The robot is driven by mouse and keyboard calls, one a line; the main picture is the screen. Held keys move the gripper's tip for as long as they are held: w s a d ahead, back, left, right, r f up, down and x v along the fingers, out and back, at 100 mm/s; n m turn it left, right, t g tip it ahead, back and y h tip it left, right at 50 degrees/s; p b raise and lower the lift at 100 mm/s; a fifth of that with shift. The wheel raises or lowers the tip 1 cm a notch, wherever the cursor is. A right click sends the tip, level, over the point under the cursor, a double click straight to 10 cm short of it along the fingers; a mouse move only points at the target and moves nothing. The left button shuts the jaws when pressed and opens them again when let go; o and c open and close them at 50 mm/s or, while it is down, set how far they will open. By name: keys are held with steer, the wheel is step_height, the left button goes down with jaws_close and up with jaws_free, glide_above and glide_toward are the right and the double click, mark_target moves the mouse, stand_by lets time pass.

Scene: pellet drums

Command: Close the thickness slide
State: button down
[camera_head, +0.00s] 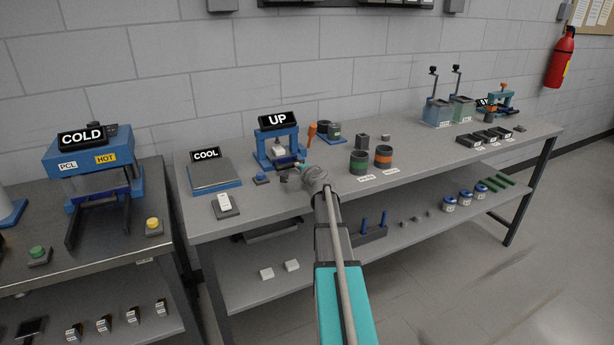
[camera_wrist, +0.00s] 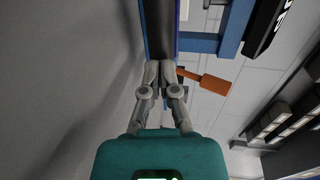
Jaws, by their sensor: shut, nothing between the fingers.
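My gripper (camera_wrist: 166,66) is shut and empty, its fingertips at the end of a dark plate with blue edges (camera_wrist: 160,25) at the front of the blue press; contact is hard to judge. In the head view the gripper (camera_head: 302,167) is at the front right of this blue press (camera_head: 262,150), under the "UP" sign (camera_head: 277,120). A pale block (camera_head: 279,150) sits inside the press. An orange handle (camera_head: 312,130) is at its right and also shows in the wrist view (camera_wrist: 208,81). No part is labelled as the thickness slide; I cannot tell which it is.
The "COOL" plate (camera_head: 212,174) and a white switch (camera_head: 225,203) are left of the press. A green-banded cup (camera_head: 359,162) and an orange-banded cup (camera_head: 383,157) stand to the right. A teal device (camera_head: 496,101) is at the far right.

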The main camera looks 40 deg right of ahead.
steer(key=shift+w+d, duration=0.2)
steer(key=shift+w, duration=0.45)
steer(key=shift+r, duration=0.1)
steer(key=shift+a, duration=0.1)
steer(key=shift+s+a, duration=0.2)
steer(key=shift+s, duration=0.3)
steer(key=p+v, duration=0.3)
steer(key=v, duration=1)
steer(key=shift+s+d+r, duration=0.1)
steer(key=shift+s, duration=0.1)
